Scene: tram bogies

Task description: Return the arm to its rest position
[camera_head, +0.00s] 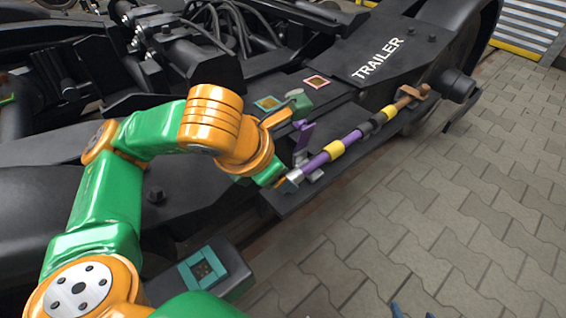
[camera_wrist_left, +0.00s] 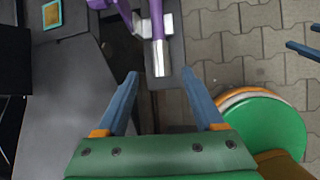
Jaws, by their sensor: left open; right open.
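My left arm (camera_head: 100,190), green and orange, reaches in from the left in the head view, and its wrist hides most of its gripper. In the left wrist view, my left gripper (camera_wrist_left: 160,73) is open, its two blue fingers apart. The silver end of a purple bar (camera_wrist_left: 159,45) shows between and beyond the fingertips; I cannot tell whether they touch it. My right gripper (camera_head: 411,312) shows only as blue fingertips at the bottom edge, above the paving. Its fingers also show apart at the right edge of the left wrist view (camera_wrist_left: 304,50).
The purple bar with yellow and black bands (camera_head: 349,138) lies along the edge of the black bogie frame (camera_head: 345,75), marked TRAILER. A teal square (camera_head: 202,268) sits on a dark block near the left arm. Grey paving (camera_head: 450,200) is clear at right.

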